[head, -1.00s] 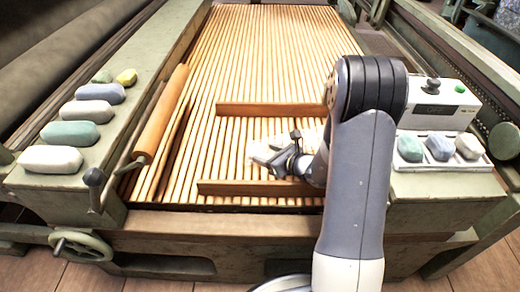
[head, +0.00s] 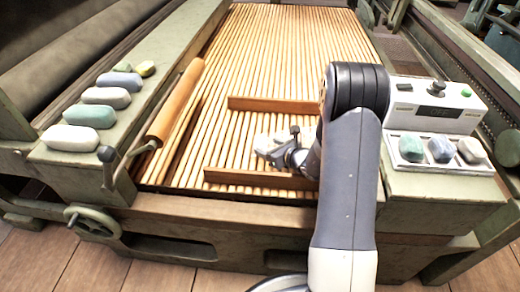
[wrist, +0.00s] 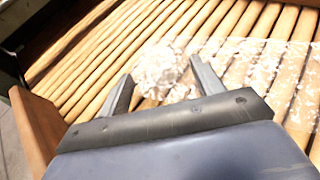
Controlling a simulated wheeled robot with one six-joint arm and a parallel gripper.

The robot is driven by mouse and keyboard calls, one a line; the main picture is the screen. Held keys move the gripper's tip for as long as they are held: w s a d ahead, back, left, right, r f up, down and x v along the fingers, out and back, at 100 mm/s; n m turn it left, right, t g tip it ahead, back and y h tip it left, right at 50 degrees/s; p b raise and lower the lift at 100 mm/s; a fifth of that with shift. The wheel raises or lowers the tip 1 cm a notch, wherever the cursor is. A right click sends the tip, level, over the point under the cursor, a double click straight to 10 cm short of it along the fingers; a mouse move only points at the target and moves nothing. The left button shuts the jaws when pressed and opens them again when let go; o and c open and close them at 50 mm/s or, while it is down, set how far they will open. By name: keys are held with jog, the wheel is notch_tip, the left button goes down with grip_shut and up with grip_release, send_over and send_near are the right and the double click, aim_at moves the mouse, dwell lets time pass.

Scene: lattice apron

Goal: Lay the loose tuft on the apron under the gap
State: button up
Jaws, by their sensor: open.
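A white fluffy tuft (wrist: 158,68) lies on the wooden slats of the apron (wrist: 85,60) in the wrist view. My gripper (wrist: 161,72) is open, with one finger on each side of the tuft. I cannot tell whether the fingers touch it. A thin, patchy white layer of fibre (wrist: 250,75) spreads over the slats to the right of the tuft. In the head view my gripper (head: 284,152) is low over the apron (head: 285,45), between two brown wooden bars, with white fibre beside it. My arm hides part of this area, and I cannot make out the gap.
The brown bars, far (head: 270,104) and near (head: 255,180), stand across the slats. A wooden roller (head: 175,103) runs along the left side. Several coloured lumps (head: 106,97) lie on the left ledge. A tray (head: 402,163) of three lumps and a control box (head: 432,107) are at right.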

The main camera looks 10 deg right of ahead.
aim_at(258, 142)
jog(key=shift+r+b+x, duration=0.15)
jog(key=shift+b+x, duration=0.2)
jog(key=shift+x, duration=1.4)
jog(key=shift+r+b+x, duration=0.15)
jog(key=shift+b+x, duration=0.15)
jog(key=shift+x, duration=1.5)
jog(key=shift+a, duration=0.1)
jog(key=shift+c, duration=0.4)
jog(key=c, duration=1)
